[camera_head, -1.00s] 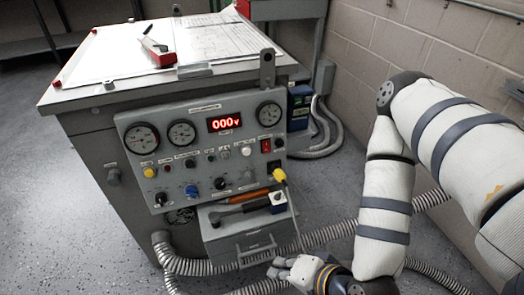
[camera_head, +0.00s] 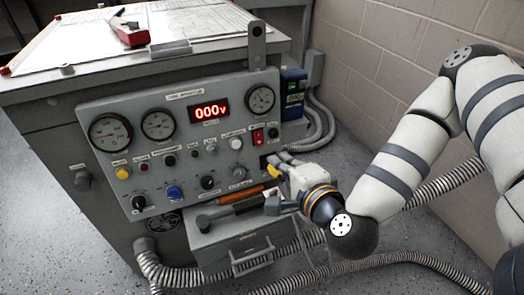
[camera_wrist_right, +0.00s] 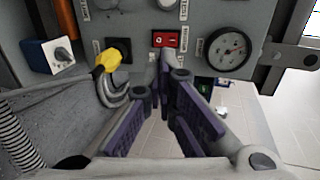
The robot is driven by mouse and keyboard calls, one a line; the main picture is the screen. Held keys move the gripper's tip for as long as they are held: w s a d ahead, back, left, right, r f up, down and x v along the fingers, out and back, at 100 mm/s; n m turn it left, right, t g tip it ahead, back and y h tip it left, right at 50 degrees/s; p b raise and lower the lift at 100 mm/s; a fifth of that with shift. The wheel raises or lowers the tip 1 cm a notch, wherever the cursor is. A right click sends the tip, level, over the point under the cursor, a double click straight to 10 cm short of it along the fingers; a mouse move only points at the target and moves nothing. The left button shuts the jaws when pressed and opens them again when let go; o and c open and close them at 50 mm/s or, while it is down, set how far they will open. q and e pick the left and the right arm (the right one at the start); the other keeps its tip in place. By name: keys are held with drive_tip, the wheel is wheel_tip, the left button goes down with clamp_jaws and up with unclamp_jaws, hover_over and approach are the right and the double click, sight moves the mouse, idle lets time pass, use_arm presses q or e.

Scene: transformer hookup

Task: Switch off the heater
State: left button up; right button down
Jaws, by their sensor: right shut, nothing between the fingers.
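The grey control panel (camera_head: 185,150) has a red display reading 000v. A red rocker switch (camera_head: 258,136) sits at its right side, and it also shows in the wrist view (camera_wrist_right: 166,39). No part is legibly marked as a heater. My right gripper (camera_head: 279,160) is shut and empty, with its fingertips just below the red switch. In the wrist view the fingertips (camera_wrist_right: 168,72) point at the switch's lower side; contact cannot be told. The yellow plug (camera_head: 273,171) sits in the panel beside the gripper, partly hidden by it. My left gripper is not in view.
Knobs and buttons (camera_head: 174,192) cover the panel's lower part. A ledge with an orange-handled tool (camera_head: 240,196) and a drawer (camera_head: 245,255) lie below. A blue box (camera_head: 293,95) stands behind right. Ribbed hoses (camera_head: 380,262) lie on the floor.

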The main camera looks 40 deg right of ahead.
sight(260, 141)
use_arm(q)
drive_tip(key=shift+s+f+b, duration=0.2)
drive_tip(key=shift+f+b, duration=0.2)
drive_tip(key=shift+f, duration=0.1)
use_arm(e)
drive_tip(key=x, duration=1)
drive_tip(key=shift+w+a+r, duration=0.1)
drive_tip(key=shift+r, duration=0.05)
drive_tip(key=shift+w+f+t+b, duration=0.2)
drive_tip(key=shift+f+t+b, duration=0.3)
drive_tip(key=shift+f+b, duration=0.2)
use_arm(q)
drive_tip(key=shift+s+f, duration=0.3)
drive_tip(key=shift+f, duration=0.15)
use_arm(e)
drive_tip(key=shift+r, duration=0.35)
